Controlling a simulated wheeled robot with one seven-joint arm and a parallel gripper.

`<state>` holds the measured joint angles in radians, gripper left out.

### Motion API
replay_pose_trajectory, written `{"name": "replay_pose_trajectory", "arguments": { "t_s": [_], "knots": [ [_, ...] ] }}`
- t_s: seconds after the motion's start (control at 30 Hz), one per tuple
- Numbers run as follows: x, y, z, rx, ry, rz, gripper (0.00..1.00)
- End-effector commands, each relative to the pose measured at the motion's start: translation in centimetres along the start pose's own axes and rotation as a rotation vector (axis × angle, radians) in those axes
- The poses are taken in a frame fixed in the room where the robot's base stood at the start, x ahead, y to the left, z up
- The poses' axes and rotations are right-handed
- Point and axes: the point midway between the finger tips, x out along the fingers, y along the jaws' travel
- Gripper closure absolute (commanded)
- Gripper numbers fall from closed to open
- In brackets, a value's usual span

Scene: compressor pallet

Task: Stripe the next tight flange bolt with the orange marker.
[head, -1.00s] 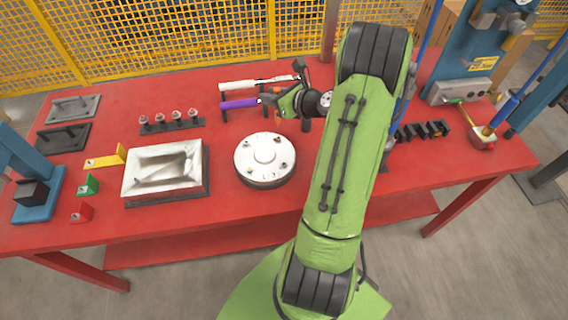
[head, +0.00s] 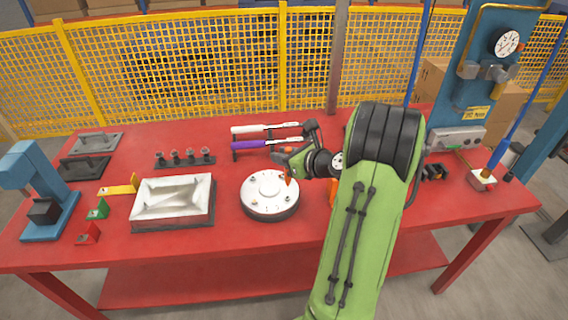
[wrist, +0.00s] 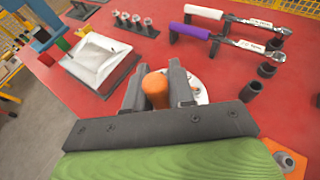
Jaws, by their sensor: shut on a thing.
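The round pale flange (head: 266,192) sits on the red table, with small bolts around its top; one bolt (head: 253,178) shows at its back left. My gripper (head: 284,158) is shut on the orange marker (head: 288,178) and holds it upright, point down, over the flange's right back edge. I cannot tell whether the tip touches a bolt. In the wrist view the marker's orange end (wrist: 156,90) stands between my fingers, which hide most of the flange (wrist: 203,96). Any stripes on the bolts are too small to tell.
Behind the flange lie a white-handled wrench (head: 252,129) and a purple-handled wrench (head: 262,144) on rests. A rectangular pale tray-like part (head: 172,199) is to the left, with a rack of sockets (head: 185,159) behind it. An orange block (head: 333,192) stands right of the flange.

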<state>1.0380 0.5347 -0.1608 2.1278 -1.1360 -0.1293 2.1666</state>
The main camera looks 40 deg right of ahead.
Motion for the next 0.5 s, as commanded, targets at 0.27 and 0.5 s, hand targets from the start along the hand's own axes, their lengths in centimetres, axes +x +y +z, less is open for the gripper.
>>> {"name": "replay_pose_trajectory", "arguments": {
  "t_s": [0.27,0.5],
  "knots": [
    [-0.05,0.0,0.16,0.0,0.0,0.0,0.98],
    [0.25,-0.01,-0.63,0.001,0.001,0.0,0.98]
  ]
}}
